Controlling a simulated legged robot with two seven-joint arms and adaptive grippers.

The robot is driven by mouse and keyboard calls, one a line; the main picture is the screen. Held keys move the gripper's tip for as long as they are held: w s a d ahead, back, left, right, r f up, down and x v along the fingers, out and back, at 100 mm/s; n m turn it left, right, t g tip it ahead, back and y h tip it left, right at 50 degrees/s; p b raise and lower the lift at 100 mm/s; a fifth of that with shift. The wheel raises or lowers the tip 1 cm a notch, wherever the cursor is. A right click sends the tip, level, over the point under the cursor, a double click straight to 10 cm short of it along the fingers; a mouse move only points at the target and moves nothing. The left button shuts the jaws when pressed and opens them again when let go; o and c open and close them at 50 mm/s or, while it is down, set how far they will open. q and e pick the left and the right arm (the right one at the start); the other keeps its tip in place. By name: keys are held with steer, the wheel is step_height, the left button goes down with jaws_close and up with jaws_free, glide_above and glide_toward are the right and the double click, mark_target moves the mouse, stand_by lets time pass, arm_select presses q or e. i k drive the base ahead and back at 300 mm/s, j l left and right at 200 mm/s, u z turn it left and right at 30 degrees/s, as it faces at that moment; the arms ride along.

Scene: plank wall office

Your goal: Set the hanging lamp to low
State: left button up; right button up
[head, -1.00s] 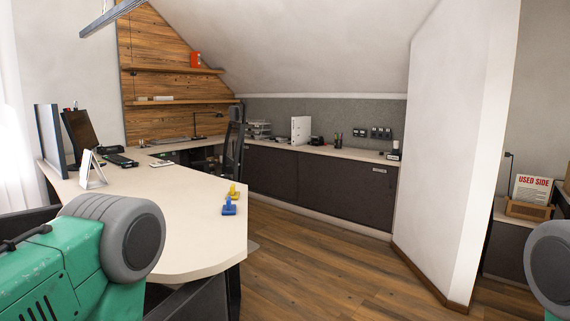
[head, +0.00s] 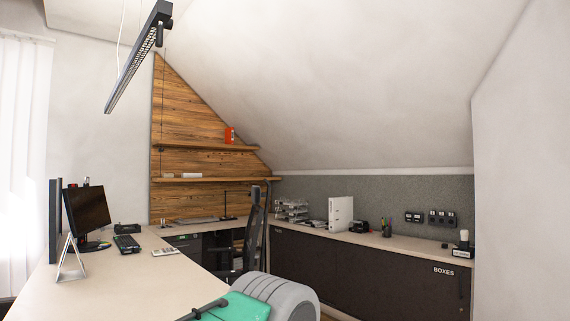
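The hanging lamp (head: 136,62) is a long, thin dark grey bar with a louvred underside, at the upper left in the head view. Thin wires hold it from above, and it hangs over the desk. A thin dark cord (head: 163,100) hangs down from near its closer end, in front of the wood wall. I cannot tell how bright the lamp is set.
Dark cabinets (head: 350,268) with a pale top run along the back wall.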

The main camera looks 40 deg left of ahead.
mark_target(152, 32)
steer(key=i+u, duration=0.3)
steer(key=u, duration=0.15)
steer(key=i+l+u, duration=0.1)
steer(key=i+u, duration=0.25)
steer(key=u, duration=0.15)
steer(key=i+l+u, duration=0.25)
steer(key=u, duration=0.2)
